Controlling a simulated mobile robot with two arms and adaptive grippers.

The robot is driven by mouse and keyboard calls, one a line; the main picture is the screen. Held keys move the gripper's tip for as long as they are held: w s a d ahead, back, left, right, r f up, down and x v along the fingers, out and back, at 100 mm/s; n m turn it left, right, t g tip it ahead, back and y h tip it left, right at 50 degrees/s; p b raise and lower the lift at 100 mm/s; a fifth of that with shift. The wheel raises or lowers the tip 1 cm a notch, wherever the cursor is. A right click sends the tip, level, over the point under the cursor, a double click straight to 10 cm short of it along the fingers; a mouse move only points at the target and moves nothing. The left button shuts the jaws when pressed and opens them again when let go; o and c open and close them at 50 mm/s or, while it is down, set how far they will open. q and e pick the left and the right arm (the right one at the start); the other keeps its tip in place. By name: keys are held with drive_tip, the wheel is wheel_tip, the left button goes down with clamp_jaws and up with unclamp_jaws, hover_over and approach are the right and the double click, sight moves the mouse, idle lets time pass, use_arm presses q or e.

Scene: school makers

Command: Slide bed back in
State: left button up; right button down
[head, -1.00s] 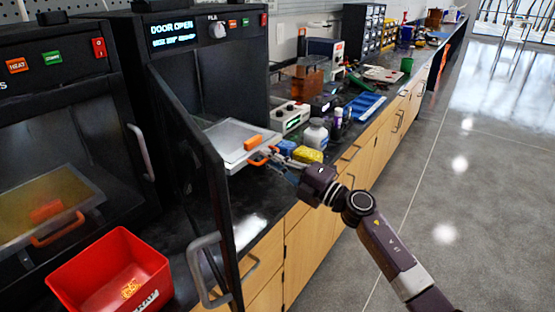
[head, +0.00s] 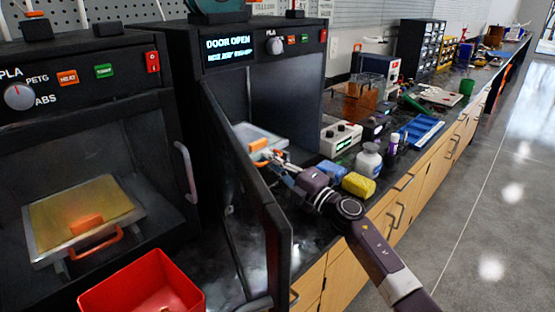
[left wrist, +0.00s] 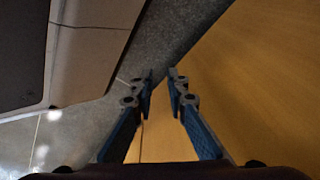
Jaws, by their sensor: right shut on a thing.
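The bed (head: 247,134) is a light grey plate with an orange block on it and an orange handle at its front. It sits partly inside the right printer (head: 262,95), whose door (head: 240,170) stands open. The door hides part of the bed. My right gripper (head: 268,160) is shut on the bed's handle at the front edge. In the left wrist view my left gripper (left wrist: 162,78) has its fingers apart with nothing between them, near a wooden front. My left gripper is not in the head view.
The left printer (head: 80,130) holds another bed with an orange handle. A red bin (head: 140,285) stands in front. A yellow sponge (head: 358,185), a white bottle (head: 368,160) and a grey box (head: 341,136) crowd the counter right of my right gripper. The floor is clear.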

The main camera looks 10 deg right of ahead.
drive_tip(key=shift+w+r, duration=0.1)
drive_tip(key=c, duration=2.5)
unclamp_jaws()
drive_tip(key=o, duration=0.4)
drive_tip(key=shift+a, duration=0.15)
drive_tip(key=shift+s+d+f, duration=0.25)
drive_tip(key=shift+d, duration=0.05)
drive_tip(key=v, duration=1.1)
drive_tip(key=shift+s, duration=0.1)
